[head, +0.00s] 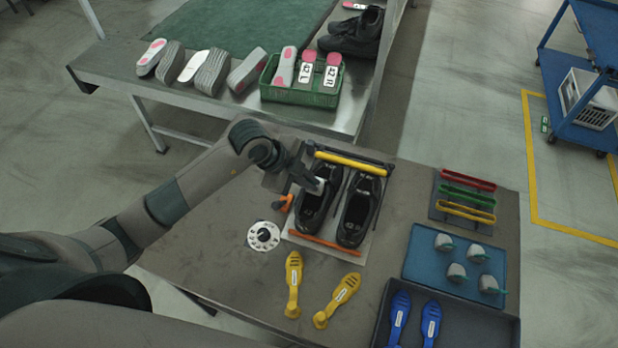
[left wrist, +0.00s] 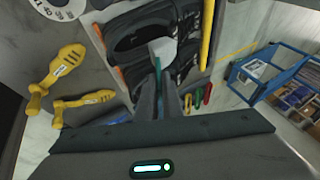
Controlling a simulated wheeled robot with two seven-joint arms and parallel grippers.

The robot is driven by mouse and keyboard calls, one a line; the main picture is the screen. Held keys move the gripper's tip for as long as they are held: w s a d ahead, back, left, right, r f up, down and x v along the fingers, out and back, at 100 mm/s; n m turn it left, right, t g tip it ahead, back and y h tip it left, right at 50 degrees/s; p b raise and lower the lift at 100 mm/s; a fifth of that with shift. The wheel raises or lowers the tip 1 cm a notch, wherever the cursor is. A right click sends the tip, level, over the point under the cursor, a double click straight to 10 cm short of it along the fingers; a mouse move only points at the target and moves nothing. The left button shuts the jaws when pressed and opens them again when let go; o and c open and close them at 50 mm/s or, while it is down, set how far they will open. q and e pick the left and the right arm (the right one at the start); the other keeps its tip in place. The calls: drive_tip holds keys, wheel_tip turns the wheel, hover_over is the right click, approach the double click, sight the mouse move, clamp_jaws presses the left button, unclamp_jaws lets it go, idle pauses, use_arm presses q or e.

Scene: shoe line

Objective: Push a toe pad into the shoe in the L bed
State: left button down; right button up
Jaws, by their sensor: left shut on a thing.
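Two black shoes lie side by side in the beds, between a yellow bar (head: 351,162) and an orange bar (head: 326,244). My left gripper (head: 314,183) is over the left shoe (head: 308,213) and shut on a pale grey toe pad (head: 320,187). In the left wrist view the held toe pad (left wrist: 163,48) is at the left shoe's opening (left wrist: 140,38). I cannot tell how far in it is. The right shoe (head: 357,214) stands beside it. Several grey toe pads (head: 456,272) lie on a blue mat (head: 428,252). My right gripper is not in view.
A white dial (head: 263,236) and two yellow shoe-shaped tools (head: 293,282) lie in front of the beds. Blue ones (head: 400,315) are in a dark tray (head: 380,335). Coloured bars (head: 467,196) lie at right. A bench behind holds soles and a green crate (head: 275,92).

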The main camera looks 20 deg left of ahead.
use_arm(q)
drive_tip(key=shift+a, duration=0.15)
drive_tip(key=shift+f, duration=0.1)
drive_tip(key=shift+f, duration=0.2)
